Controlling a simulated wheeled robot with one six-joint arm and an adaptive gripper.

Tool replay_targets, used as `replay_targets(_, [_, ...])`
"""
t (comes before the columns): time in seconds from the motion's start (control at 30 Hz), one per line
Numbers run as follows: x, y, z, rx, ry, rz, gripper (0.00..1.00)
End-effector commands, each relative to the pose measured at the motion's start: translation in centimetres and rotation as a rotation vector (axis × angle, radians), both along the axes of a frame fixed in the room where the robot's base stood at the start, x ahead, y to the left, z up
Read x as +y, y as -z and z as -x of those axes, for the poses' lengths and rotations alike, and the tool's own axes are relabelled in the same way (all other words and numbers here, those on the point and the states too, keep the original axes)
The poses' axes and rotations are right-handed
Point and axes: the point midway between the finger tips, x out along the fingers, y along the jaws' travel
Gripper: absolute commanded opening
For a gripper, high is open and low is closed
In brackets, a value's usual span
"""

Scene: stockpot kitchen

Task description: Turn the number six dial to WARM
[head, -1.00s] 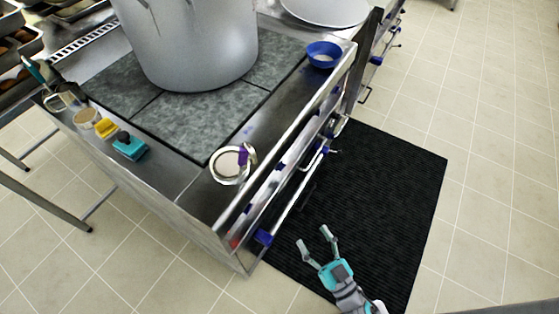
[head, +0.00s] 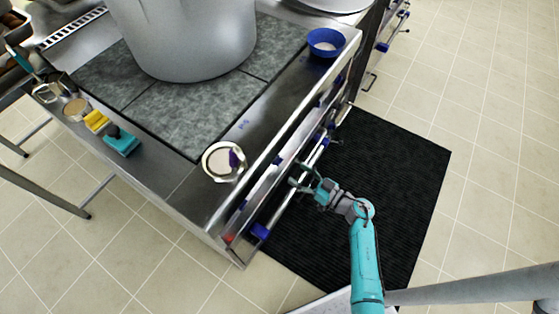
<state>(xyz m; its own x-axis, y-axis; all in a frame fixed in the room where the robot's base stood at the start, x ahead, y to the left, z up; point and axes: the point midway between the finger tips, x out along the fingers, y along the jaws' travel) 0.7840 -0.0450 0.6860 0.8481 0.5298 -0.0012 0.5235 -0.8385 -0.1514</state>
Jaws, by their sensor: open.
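The range (head: 215,205) is a steel unit with dark stone-like plates on top. Its front panel, seen steeply from above, carries small blue dials, one of them a blue dial (head: 277,160) left of my gripper. Numbers and dial markings are too small to read, so I cannot tell which dial is number six or where it points. My gripper (head: 298,177) is open at the front panel, close to the rail, with its fingers toward the panel. I cannot tell whether it touches anything. My gripper and arm hide part of the panel.
A large pot (head: 190,40) stands on the plates. A blue bowl (head: 325,43) and a round metal dish (head: 223,162) sit along the front edge. A front rail (head: 284,203) runs below the panel. The black mat (head: 400,170) is free floor.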

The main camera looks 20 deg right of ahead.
Motion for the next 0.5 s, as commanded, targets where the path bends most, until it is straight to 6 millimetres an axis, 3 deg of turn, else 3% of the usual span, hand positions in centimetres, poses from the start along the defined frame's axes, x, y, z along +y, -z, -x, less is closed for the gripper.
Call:
replay_targets(0.3, [3.1,-0.1,-4.7,-0.001,-0.004,-0.001,0.67])
replay_targets(0.5, [4.2,0.0,-6.6,-0.001,-0.001,-0.001,0.67])
